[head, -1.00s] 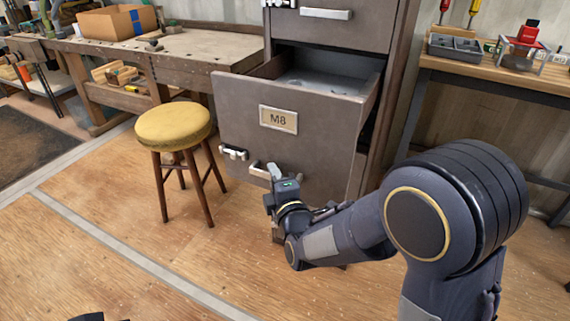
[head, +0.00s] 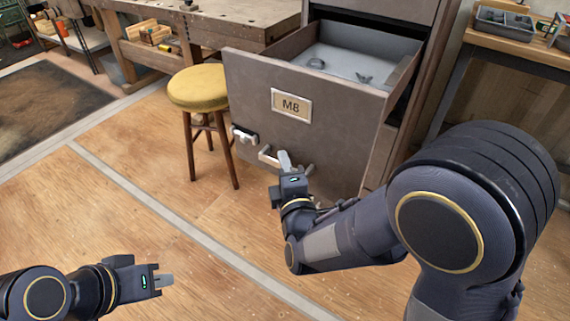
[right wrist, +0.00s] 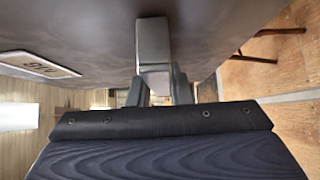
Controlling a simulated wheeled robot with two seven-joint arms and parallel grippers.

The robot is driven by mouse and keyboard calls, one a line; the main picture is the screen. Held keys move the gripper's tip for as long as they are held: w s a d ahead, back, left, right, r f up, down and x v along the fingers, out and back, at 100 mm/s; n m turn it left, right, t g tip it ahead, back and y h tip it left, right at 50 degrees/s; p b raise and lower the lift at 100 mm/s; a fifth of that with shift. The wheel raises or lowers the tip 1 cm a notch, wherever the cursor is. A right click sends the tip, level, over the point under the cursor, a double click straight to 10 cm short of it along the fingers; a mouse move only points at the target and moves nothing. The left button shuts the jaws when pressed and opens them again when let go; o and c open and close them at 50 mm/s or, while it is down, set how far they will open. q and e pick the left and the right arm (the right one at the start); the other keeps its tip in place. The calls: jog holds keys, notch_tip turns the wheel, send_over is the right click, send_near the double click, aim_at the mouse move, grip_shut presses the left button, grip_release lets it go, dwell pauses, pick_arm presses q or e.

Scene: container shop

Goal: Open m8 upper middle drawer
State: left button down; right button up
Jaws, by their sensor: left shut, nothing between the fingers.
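The grey M8 drawer, with its label (head: 291,105), is pulled well out from its cabinet (head: 449,65). Its interior shows a grey floor with a couple of small dark parts. A bar handle (head: 267,156) is low on the drawer front. My right gripper (head: 293,166) is at this handle, and a pale finger covers part of the bar. In the right wrist view, the fingers (right wrist: 160,88) are close to the drawer front (right wrist: 90,30); their grip on the bar is unclear. My left gripper (head: 164,281) is shut and empty, low over the floor and apart from the drawer.
A stool with a yellow seat (head: 198,88) stands just left of the drawer front. A workbench (head: 215,30) is behind it, and another bench (head: 512,48) with a grey tray (head: 503,22) is at right. The wooden floor (head: 200,235) in front is clear.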

jog(key=o, duration=0.5)
jog(key=shift+c, duration=0.2)
jog(key=s+d+p, duration=0.1)
jog(key=s, duration=0.6)
jog(key=shift+s+d, duration=0.25)
jog(key=shift+s, duration=0.05)
